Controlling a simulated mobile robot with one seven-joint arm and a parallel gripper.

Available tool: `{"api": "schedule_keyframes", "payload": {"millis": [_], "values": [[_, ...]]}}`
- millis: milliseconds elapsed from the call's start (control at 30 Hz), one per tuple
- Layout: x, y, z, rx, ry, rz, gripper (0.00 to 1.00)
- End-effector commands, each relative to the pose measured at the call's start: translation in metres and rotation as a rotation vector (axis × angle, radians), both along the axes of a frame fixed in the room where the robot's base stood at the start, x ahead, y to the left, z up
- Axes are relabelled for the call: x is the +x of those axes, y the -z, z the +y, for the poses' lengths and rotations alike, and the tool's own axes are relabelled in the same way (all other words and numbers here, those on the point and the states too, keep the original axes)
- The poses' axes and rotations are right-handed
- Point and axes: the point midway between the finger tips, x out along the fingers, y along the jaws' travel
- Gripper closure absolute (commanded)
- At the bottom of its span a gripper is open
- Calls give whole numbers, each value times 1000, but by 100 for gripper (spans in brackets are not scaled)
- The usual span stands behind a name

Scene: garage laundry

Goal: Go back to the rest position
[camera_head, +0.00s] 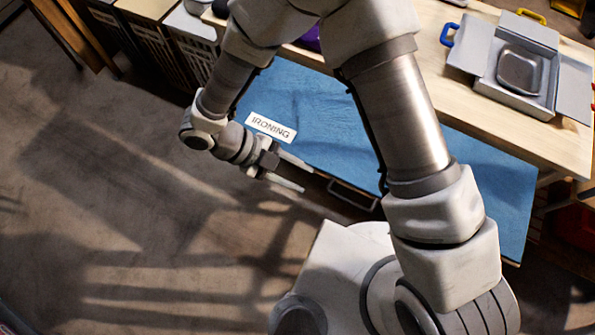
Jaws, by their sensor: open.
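My gripper (298,178) is open and empty. Its two pale fingers point to the right, near the front edge of the blue ironing surface (310,105). A white label reading "IRONING" (270,127) lies on that surface just above my gripper in the picture. My arm bends over the blue surface and hides part of it and of the table behind.
A wooden table (462,75) stands behind the blue surface. An open grey box (500,95) holding a metal container (519,70) is on it. Baskets (195,45) stand at the upper left. The concrete floor (110,190) at left is clear.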

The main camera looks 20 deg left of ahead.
Motion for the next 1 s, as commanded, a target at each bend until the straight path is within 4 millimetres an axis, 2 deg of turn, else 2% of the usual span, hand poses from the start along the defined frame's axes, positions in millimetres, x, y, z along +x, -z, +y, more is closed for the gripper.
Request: {"api": "schedule_keyframes", "payload": {"millis": [633, 767, 1000], "values": [[5, -5, -1, 12, 34, -27, 56], [23, -25, -10, 64, 186, -145, 56], [68, -84, -46, 217, 715, -526, 56]]}}
